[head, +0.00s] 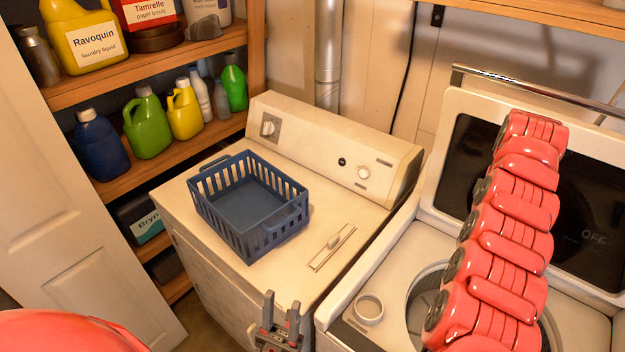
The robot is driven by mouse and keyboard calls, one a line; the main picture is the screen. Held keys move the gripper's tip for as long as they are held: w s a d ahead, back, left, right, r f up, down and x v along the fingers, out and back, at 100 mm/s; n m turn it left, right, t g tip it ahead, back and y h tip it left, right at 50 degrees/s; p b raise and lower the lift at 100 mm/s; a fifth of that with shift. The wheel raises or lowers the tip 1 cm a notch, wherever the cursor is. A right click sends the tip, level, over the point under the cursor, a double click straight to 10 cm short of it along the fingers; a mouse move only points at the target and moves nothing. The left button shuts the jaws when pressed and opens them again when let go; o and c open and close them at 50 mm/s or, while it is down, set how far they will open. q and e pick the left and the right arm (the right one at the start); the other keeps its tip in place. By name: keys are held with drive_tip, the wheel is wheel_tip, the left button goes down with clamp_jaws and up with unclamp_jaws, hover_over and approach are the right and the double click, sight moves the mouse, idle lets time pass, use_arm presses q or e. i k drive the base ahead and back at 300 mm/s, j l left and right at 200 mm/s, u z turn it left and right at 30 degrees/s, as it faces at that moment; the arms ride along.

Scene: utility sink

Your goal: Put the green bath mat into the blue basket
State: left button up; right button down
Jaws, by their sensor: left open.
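The blue basket (222,224) stands upright on top of the white dryer, left of centre in the head view. It is slatted and looks empty. I do not see the green bath mat in this view. My left gripper (281,310) is at the bottom centre, with its two fingers apart and nothing between them. It is in front of the dryer's front edge, nearer to me than the basket and apart from it. A red segmented arm of mine rises on the right, over the washer; its gripper is not in view.
The dryer top (310,220) has free room right of the basket, with a small latch-like strip (333,247) there. The washer (345,325) stands open, its raised lid (450,130) behind my arm. Shelves with bottles, including a green jug (148,128), are at left.

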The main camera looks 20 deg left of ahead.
sight(251, 216)
drive_tip(key=j+u, duration=0.4)
drive_tip(key=j, duration=0.2)
drive_tip(key=i+j+u, duration=0.15)
drive_tip(key=j+u, duration=0.25)
drive_tip(key=j, duration=0.2)
drive_tip(key=i+l, duration=0.15)
drive_tip(key=l, duration=0.15)
drive_tip(key=i+l, duration=0.1)
drive_tip(key=l, duration=0.2)
drive_tip(key=u, duration=0.05)
